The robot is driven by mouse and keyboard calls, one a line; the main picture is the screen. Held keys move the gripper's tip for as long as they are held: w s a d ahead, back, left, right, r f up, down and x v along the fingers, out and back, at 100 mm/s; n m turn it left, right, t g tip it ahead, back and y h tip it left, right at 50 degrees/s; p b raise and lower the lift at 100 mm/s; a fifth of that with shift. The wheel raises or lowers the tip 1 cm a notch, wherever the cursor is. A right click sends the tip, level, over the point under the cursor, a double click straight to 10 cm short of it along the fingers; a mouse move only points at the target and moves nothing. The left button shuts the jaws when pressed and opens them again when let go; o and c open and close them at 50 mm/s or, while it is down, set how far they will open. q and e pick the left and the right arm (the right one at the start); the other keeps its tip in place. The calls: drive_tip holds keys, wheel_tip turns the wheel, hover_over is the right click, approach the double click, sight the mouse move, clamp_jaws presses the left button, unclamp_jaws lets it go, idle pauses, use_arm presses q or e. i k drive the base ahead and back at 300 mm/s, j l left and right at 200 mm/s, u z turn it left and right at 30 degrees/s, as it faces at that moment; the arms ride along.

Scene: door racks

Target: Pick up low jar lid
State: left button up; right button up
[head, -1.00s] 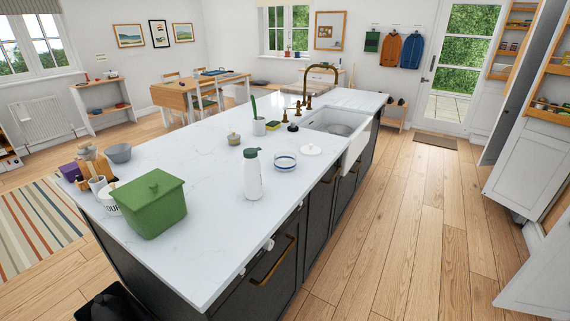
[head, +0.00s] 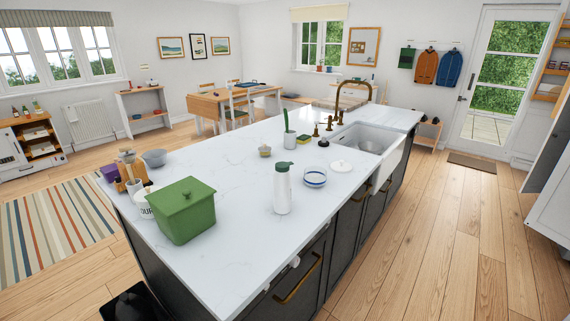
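A round white lid with a small knob (head: 341,167) lies on the white island counter (head: 245,215), near the sink side. A low white vessel with blue bands (head: 315,177) stands just left and in front of it; it looks open at the top. A small low pot with a knobbed top (head: 265,151) stands further back to the left. I cannot tell for sure which of these the low jar is. Neither of my grippers shows in the head view.
A white bottle with a green cap (head: 282,190) stands in front of the banded vessel. A green lidded bin (head: 182,212), a grey bowl (head: 154,158) and utensils are on the left. The sink (head: 363,141) and brass tap are behind. Wooden floor right of the island is clear.

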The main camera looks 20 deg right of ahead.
sight(341, 166)
drive_tip(key=i+l+u, duration=0.1)
drive_tip(key=l+u, duration=0.4)
drive_tip(key=l, duration=0.2)
drive_tip(key=l+u, duration=0.45)
drive_tip(key=l, duration=0.25)
drive_tip(key=k+l+u, duration=0.2)
drive_tip(key=l+u, duration=0.3)
drive_tip(key=l, duration=0.2)
